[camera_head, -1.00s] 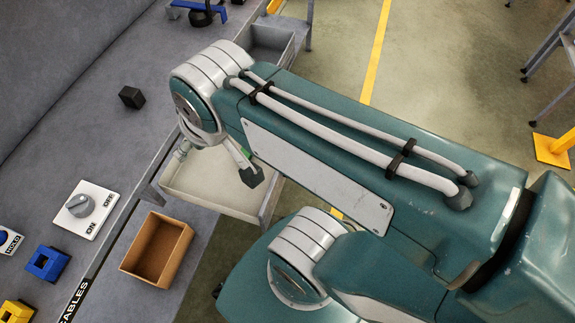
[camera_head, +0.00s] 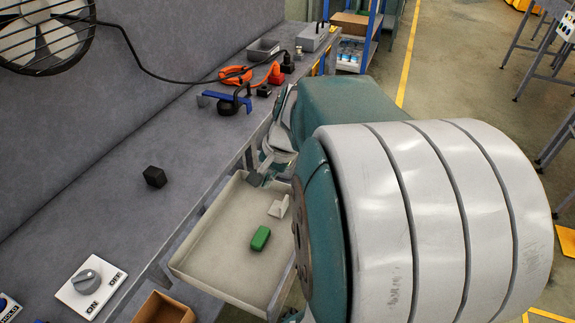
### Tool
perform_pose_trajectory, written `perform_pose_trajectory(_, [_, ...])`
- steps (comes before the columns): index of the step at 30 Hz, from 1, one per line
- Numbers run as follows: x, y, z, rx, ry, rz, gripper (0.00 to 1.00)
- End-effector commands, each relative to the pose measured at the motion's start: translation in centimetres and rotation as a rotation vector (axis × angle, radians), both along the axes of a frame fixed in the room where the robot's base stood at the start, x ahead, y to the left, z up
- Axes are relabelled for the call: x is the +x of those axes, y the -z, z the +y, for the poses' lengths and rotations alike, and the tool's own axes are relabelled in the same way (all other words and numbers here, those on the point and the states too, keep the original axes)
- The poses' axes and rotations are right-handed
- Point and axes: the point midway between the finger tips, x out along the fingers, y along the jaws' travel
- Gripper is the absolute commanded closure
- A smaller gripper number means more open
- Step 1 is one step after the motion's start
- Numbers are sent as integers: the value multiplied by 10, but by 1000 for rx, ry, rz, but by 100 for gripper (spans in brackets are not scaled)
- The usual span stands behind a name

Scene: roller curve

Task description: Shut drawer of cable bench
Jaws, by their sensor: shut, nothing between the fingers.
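The cable bench (camera_head: 110,215) is a long grey worktop along the left. Its pale drawer (camera_head: 212,250) stands pulled out to the right of the bench edge. A green block (camera_head: 260,238) and a small white angled piece (camera_head: 279,206) lie in it. My gripper (camera_head: 256,179) shows as dark fingertips at the drawer's far end, by the far wall. The fingers are shut and empty. I cannot tell whether they touch the wall. My arm hides part of the drawer's right side.
A brown open box (camera_head: 165,309) is at the near bench edge. A blue-framed shelf (camera_head: 356,35) stands behind. Open floor lies right.

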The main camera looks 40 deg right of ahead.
Motion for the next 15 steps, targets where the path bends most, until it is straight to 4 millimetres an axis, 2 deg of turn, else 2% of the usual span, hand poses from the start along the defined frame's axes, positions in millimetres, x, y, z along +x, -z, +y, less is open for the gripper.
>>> perform_pose_trajectory(1, [-1, 11, -21, 52, 97, 19, 100])
perform_pose_trajectory(8, [-14, 52, -106, 284, 506, 57, 100])
perform_pose_trajectory(11, [-29, 74, -143, 388, 684, 64, 100])
perform_pose_trajectory(15, [-59, 107, -193, 538, 932, 61, 100])
